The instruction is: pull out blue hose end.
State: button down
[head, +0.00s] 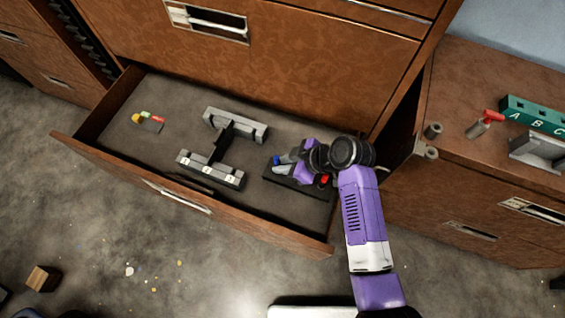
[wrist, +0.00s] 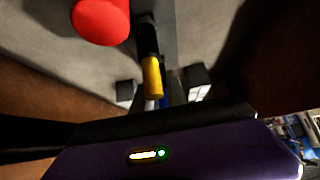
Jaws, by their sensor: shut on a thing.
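The blue hose end (head: 282,159) shows at the tip of my gripper (head: 290,165), over the right part of the open drawer. My gripper is shut on it, though the jaws hide most of the contact. In the wrist view a small bit of blue (wrist: 150,104) shows below a yellow-tipped black piece (wrist: 152,75). A red end (head: 325,180) stands at the right of the black base (head: 290,183), beside my gripper. A large red round end (wrist: 101,20) is close to the wrist camera.
The drawer (head: 105,160) also holds a grey block fixture numbered 1, 2, 3 (head: 210,172) and a small piece with coloured ends (head: 150,123).

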aim_at(278, 158)
jog(key=shift+r+p, duration=0.4)
jog(key=shift+r, duration=0.05)
jog(key=shift+r+p, duration=1.7)
jog(key=shift+r, duration=0.3)
